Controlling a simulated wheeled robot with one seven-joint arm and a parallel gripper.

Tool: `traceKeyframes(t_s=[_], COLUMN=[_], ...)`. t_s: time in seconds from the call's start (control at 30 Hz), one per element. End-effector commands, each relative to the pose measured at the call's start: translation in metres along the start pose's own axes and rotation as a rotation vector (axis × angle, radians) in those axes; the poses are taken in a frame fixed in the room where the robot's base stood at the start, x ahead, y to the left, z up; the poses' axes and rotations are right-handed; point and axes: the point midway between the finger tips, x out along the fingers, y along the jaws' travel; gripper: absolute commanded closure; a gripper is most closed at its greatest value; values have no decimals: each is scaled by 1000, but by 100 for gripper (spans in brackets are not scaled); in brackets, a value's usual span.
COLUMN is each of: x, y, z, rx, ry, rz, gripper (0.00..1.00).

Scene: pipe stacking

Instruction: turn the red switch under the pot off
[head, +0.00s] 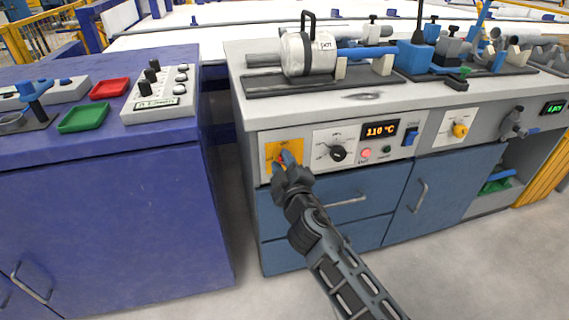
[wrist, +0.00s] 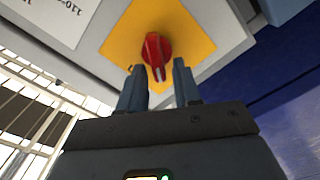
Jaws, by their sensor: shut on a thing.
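The red switch (wrist: 157,48) sits on a yellow square plate (wrist: 185,25) on the panel. In the head view the plate (head: 271,152) is at the left end of the grey front panel, below the white pot (head: 296,54), and my gripper covers most of the switch. My gripper (wrist: 159,70) is shut on the red switch, with one blue-grey finger on each side of its grip. A pale mark shows at the end of the grip facing my gripper. In the head view my gripper (head: 285,160) reaches the plate from below.
Right of the plate are a black dial (head: 338,153), a display (head: 381,131) reading 110 °C, a lit red lamp (head: 366,153) and a blue rocker switch (head: 410,137). A blue cabinet (head: 105,210) stands left, across a narrow gap. Drawer handles (head: 346,201) protrude below.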

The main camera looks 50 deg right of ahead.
Motion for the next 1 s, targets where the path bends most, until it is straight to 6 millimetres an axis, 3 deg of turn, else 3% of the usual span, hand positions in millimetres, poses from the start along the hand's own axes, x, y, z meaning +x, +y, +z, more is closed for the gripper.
traceKeyframes(t_s=[0.5, 1.0], x=[0, -1], y=[-9, -13], z=[1, 2], rx=[-449, -640], ry=[2, 4], rz=[-2, -2], gripper=[98, 98])
